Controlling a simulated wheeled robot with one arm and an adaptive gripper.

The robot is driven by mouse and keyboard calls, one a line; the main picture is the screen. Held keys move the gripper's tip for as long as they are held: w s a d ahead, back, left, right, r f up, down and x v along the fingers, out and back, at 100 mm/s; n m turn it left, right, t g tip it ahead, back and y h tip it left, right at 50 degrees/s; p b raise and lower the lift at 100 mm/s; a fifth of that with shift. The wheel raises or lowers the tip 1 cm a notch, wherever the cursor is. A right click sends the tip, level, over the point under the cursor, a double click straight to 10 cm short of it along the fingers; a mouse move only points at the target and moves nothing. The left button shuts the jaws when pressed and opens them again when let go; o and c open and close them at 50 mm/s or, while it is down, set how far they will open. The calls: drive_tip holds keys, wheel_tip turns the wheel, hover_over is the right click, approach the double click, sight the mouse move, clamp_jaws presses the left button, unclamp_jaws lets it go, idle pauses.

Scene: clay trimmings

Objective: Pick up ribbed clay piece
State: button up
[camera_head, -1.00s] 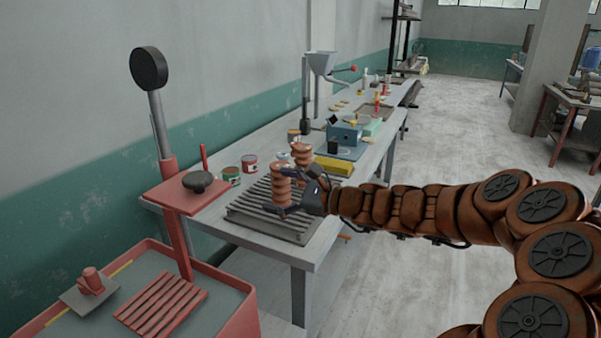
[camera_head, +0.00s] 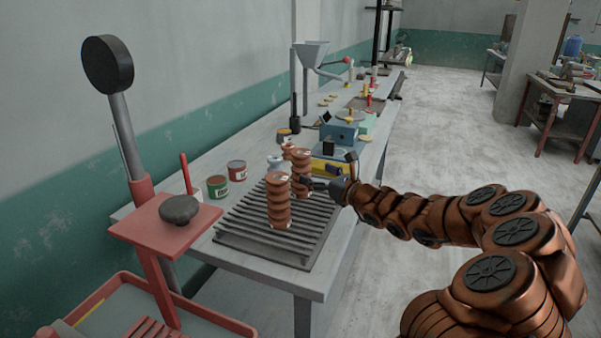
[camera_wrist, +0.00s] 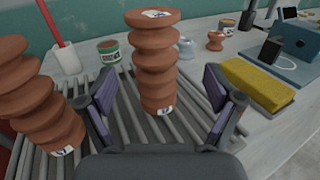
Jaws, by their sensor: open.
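Two tall ribbed brown clay pieces stand upright on a slatted grey rack (camera_head: 240,232). The nearer one (camera_head: 279,203) shows at the left edge of the wrist view (camera_wrist: 35,95), outside my fingers and appearing tilted there. The farther one (camera_head: 301,160) is central in the wrist view (camera_wrist: 155,75), with small white labels at its top and foot. My gripper (camera_head: 312,183) is open and empty. In the wrist view its fingers (camera_wrist: 163,95) flank the central piece left and right, with a visible gap on each side. Its far side is hidden.
Green (camera_head: 217,187) and red (camera_head: 237,170) tins stand left of the rack. A yellow block (camera_wrist: 257,84) and blue box (camera_head: 340,133) lie beyond it. A small brown spool-shaped piece (camera_wrist: 216,41) stands behind. A red stand (camera_head: 165,222) is at left.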

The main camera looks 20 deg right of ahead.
sight(309, 170)
drive_tip(key=shift+a+p+x, duration=0.15)
drive_tip(key=shift+p+x, duration=0.25)
drive_tip(key=shift+x, duration=1.1)
drive_tip(key=shift+a+p+x, duration=0.2)
drive_tip(key=shift+p+x, duration=0.15)
drive_tip(key=shift+x, duration=1.1)
drive_tip(key=shift+s+r, duration=0.1)
clamp_jaws()
